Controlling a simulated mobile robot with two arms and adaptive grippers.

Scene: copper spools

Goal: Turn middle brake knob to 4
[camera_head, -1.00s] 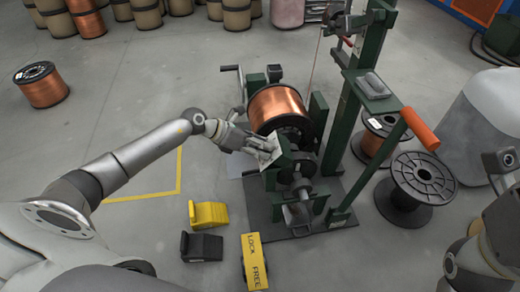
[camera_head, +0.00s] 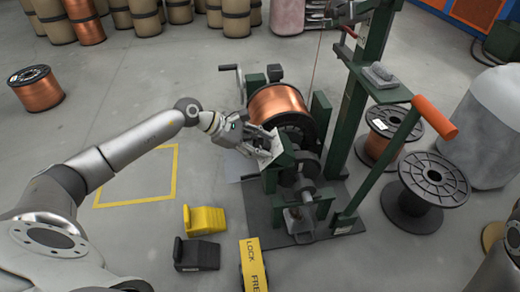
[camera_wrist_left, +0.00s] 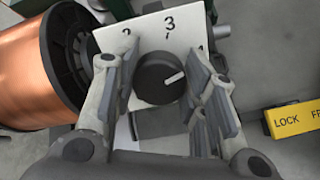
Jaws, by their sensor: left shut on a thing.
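The middle brake knob is a round black knob (camera_wrist_left: 153,80) on a white dial plate (camera_wrist_left: 120,38) in the left wrist view. The 2 and 3 show on the plate; a digit at the right is mostly hidden behind a finger. The knob's white pointer line points right and slightly up, past the 3 toward that digit. My left gripper (camera_wrist_left: 163,88) has its fingers on both sides of the knob and is shut on it. In the head view my left gripper (camera_head: 256,137) is at the white plate (camera_head: 268,154) on the green winding stand.
A copper spool (camera_head: 277,103) sits in the stand (camera_head: 352,120). An orange-handled lever (camera_head: 435,117) and an empty black spool (camera_head: 433,178) are at the right. Yellow (camera_head: 205,220) and black (camera_head: 196,254) wedges and a yellow LOCK/FREE block (camera_head: 253,265) lie in front.

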